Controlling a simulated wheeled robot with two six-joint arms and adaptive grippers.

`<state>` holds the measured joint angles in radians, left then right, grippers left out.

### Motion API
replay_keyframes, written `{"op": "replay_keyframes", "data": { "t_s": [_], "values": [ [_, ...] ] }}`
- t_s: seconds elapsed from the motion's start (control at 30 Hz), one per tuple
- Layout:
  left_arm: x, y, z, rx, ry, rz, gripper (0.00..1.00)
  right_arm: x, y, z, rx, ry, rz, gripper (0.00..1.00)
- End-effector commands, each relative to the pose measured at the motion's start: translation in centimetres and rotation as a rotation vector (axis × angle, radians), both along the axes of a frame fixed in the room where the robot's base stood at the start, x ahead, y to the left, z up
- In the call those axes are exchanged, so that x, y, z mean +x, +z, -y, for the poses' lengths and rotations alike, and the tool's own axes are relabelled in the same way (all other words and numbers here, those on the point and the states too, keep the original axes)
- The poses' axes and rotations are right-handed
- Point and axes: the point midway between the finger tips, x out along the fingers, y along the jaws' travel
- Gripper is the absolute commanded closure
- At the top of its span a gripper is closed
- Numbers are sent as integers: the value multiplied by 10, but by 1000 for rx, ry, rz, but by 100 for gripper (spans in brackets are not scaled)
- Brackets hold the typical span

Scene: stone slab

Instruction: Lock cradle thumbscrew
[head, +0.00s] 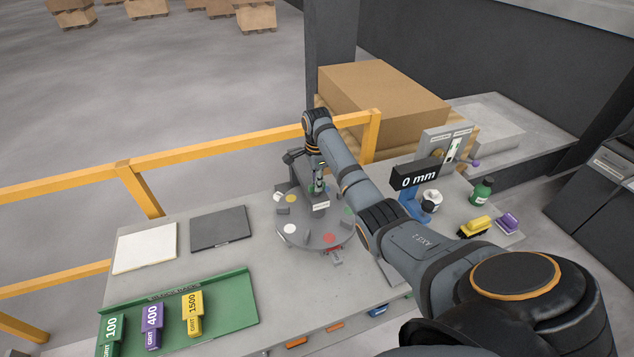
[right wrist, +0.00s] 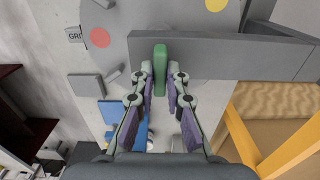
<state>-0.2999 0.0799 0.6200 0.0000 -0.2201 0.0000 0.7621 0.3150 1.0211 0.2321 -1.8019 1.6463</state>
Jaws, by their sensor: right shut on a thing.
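The cradle is a dark grey block (right wrist: 225,55) in the right wrist view, standing on a round grey turntable (head: 295,240) with coloured dots. A green upright piece (right wrist: 160,65), which looks like the thumbscrew, is at the end of the block. My right gripper (right wrist: 160,92) is shut on this green piece, with one finger on each side. In the head view my right gripper (head: 318,186) is small and points down over the cradle, partly hiding the screw. I cannot tell how far the screw is turned. My left gripper is in neither view.
A green tray (head: 232,318) with grit blocks lies front left; a white plate (head: 145,247) and a dark plate (head: 220,229) lie behind it. A "0 mm" display (head: 418,179), a green bottle (head: 482,190) and a yellow block (head: 474,227) stand right. A yellow rail (head: 220,148) runs behind.

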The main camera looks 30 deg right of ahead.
Motion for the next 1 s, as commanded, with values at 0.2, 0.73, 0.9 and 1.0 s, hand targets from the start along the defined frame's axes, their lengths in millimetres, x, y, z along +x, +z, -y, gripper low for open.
{"op": "replay_keyframes", "data": {
  "t_s": [0.2, 0.73, 0.9, 1.0],
  "values": [
    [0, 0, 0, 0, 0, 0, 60, -1, -2, -1, 3, -9, -4, 100],
    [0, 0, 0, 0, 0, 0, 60, -1, -1, 0, 1, -9, -2, 64],
    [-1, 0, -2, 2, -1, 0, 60, 0, 1, 0, 0, -8, -1, 64],
    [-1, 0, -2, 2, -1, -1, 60, 1, 11, 0, 1, -8, 1, 64]
  ]
}}
